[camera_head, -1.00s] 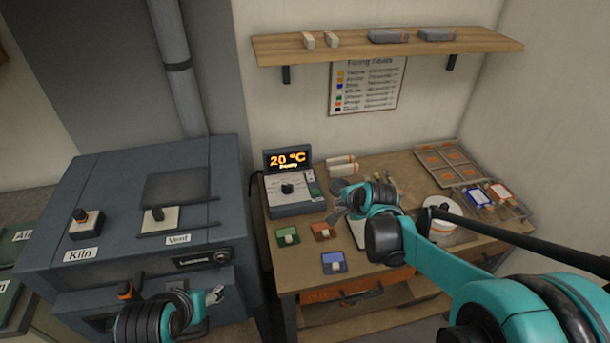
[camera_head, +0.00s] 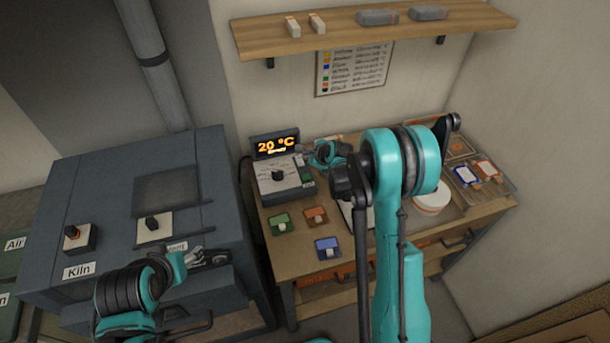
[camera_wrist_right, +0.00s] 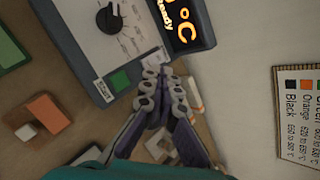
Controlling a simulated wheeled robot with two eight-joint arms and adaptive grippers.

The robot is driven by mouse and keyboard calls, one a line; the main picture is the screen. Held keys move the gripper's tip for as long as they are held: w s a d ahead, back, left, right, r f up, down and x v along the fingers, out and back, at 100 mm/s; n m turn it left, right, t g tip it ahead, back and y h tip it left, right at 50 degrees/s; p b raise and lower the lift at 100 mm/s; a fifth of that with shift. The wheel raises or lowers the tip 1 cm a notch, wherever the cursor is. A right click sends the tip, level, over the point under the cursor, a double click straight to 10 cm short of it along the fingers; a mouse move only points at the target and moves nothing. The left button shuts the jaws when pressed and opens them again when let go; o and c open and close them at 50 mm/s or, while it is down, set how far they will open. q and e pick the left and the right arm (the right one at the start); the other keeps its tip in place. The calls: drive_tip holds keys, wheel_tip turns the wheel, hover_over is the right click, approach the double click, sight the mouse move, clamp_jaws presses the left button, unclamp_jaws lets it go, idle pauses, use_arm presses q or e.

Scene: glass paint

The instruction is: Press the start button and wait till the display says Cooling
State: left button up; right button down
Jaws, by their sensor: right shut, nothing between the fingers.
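The control box (camera_head: 284,187) stands at the table's back left, with a dark dial (camera_head: 278,175). Its display (camera_head: 275,146) reads 20 °C, with a smaller line that reads Ready in the right wrist view (camera_wrist_right: 187,22). The green start button (camera_wrist_right: 120,80) sits at the box's lower right, beside a small label. My right gripper (camera_wrist_right: 163,72) is shut and empty, above the box's edge near the button and apart from it in the picture. In the head view the right gripper (camera_head: 304,155) is beside the display. My left gripper (camera_head: 194,257) is in front of the kiln; its jaws are unclear.
The blue-grey kiln (camera_head: 100,210) stands left of the table. Green, orange and blue tiles (camera_head: 328,248) lie in front of the box. A wall shelf (camera_head: 350,32) hangs above, and a chart (camera_head: 355,68) below it. A round white container (camera_head: 432,198) is at right.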

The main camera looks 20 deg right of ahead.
sight(307, 178)
drive_tip(key=shift+f, duration=0.15)
wheel_tip(307, 178, down, 8)
drive_tip(key=b, duration=0.4)
drive_tip(key=shift+f+b, duration=0.3)
drive_tip(key=shift+b, duration=0.35)
idle(0.8)
drive_tip(key=shift+f+b, duration=0.4)
drive_tip(key=shift+b, duration=0.2)
drive_tip(key=shift+f+b, duration=0.4)
drive_tip(key=shift+b, duration=0.1)
idle(0.5)
drive_tip(key=shift+r, duration=0.15)
drive_tip(key=shift+r+p, duration=0.35)
drive_tip(key=shift+r, duration=0.4)
